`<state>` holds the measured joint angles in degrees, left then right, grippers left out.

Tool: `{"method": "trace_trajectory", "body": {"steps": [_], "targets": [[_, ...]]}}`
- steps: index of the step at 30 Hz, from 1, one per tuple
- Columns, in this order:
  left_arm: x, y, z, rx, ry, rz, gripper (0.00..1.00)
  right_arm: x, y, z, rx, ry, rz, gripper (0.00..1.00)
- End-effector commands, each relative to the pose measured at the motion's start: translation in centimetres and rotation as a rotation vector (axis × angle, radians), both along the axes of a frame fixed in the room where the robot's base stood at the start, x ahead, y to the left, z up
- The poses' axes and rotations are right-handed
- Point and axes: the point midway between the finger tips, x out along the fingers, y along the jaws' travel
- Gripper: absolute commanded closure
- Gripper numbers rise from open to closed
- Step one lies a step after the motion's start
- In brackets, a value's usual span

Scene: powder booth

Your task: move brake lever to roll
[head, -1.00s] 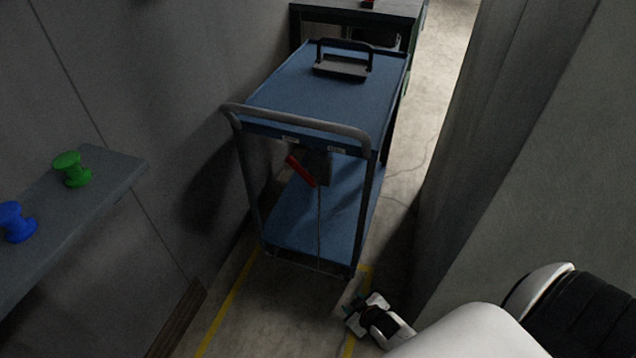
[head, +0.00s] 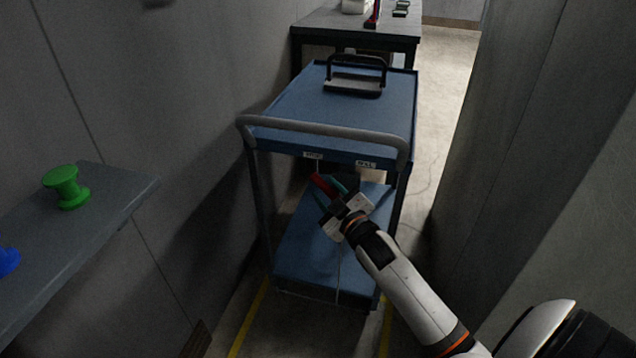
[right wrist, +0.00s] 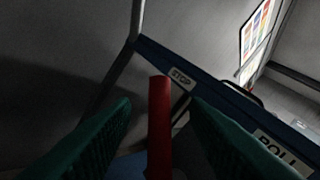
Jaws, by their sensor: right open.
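The red brake lever (head: 322,186) hangs under the near end of the blue cart's (head: 283,137) top tray, tilted up to the left. My right gripper (head: 334,190) is open at the lever, its green fingers showing on either side. In the right wrist view the lever (right wrist: 160,125) stands upright between the two green fingertips, with gaps on both sides. A label reading STOP (right wrist: 181,78) is just above the lever, and a label reading ROLL (right wrist: 283,152) is to the right. The lever points nearer STOP. My left gripper is not in view.
The cart's grey push handle (head: 325,130) crosses above my right gripper. A black-handled object (head: 354,84) sits on the top tray. Walls stand close on both sides.

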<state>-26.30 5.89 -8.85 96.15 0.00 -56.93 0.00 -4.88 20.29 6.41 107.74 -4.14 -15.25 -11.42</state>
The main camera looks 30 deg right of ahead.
Motion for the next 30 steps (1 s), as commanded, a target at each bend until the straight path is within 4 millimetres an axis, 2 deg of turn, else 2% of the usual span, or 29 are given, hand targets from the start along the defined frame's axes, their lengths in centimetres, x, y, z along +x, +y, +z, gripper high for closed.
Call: {"method": "trace_trajectory", "body": {"steps": [3, 9, 20, 21, 23, 28, 30], "targets": [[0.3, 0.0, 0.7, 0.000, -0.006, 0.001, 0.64, 2.3, -0.3, 0.0, 0.000, -0.001, 0.000, 0.59], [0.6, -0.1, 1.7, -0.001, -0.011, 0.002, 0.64, 4.6, -0.5, -0.1, 0.001, 0.000, 0.001, 0.59], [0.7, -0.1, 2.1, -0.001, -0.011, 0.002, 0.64, 5.2, -0.5, -0.1, 0.001, 0.002, 0.001, 0.59], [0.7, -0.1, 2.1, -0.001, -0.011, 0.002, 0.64, 5.2, -0.5, -0.1, 0.001, 0.003, 0.000, 0.60], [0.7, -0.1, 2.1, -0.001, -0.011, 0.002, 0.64, 5.2, -0.5, -0.1, 0.001, 0.003, 0.000, 0.70], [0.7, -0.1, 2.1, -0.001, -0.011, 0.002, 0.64, 5.2, -0.5, -0.1, 0.001, 0.003, 0.000, 0.98], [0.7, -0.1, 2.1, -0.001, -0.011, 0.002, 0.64, 5.2, -0.5, -0.1, 0.001, 0.003, 0.000, 1.00]]}}
